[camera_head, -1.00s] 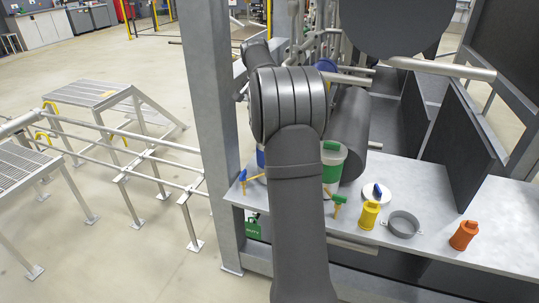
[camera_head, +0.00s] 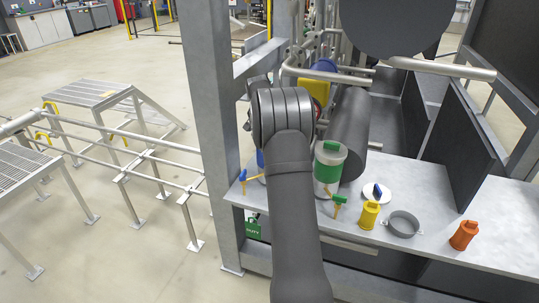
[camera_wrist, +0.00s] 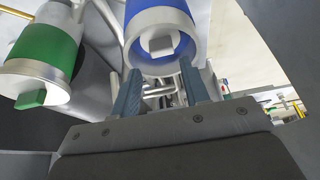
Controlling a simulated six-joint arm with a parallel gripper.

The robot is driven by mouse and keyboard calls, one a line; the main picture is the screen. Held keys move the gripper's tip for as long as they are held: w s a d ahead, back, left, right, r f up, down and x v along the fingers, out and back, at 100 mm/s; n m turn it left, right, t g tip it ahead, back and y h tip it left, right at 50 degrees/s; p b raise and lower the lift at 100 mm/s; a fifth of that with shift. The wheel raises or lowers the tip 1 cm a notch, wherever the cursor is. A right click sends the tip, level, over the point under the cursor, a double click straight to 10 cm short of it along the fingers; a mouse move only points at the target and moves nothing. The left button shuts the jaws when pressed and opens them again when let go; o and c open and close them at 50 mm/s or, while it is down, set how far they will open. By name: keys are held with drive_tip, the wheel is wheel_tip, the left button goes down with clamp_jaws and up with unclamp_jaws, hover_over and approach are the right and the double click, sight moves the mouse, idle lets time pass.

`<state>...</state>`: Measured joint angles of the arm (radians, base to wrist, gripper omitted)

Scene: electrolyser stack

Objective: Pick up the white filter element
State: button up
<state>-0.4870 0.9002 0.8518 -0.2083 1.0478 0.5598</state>
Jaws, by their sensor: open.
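A white piece with a square tab, seemingly the filter element (camera_wrist: 161,45), shows inside the open end of a blue-banded housing (camera_wrist: 163,22) in the wrist view. My gripper (camera_wrist: 160,88) is open and empty, its two fingers apart, with the open end just beyond the fingertips. In the head view the blue-banded housing (camera_head: 260,158) is mostly hidden behind my arm, and the gripper and element are hidden. A white disc with a blue knob (camera_head: 377,193), perhaps a lid, lies on the bench.
A green-banded housing (camera_head: 329,166) with a green knob stands beside the blue one. On the bench (camera_head: 430,209) are a yellow piece (camera_head: 369,215), a grey ring clamp (camera_head: 403,224) and an orange piece (camera_head: 464,236). Pipes and a dark cylinder (camera_head: 350,130) stand behind; a grey post (camera_head: 212,120) rises left.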

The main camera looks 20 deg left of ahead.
drive_tip(key=x, duration=0.5)
drive_tip(key=shift+s+a+f, duration=0.1)
drive_tip(key=shift+a+f, duration=0.05)
clamp_jaws()
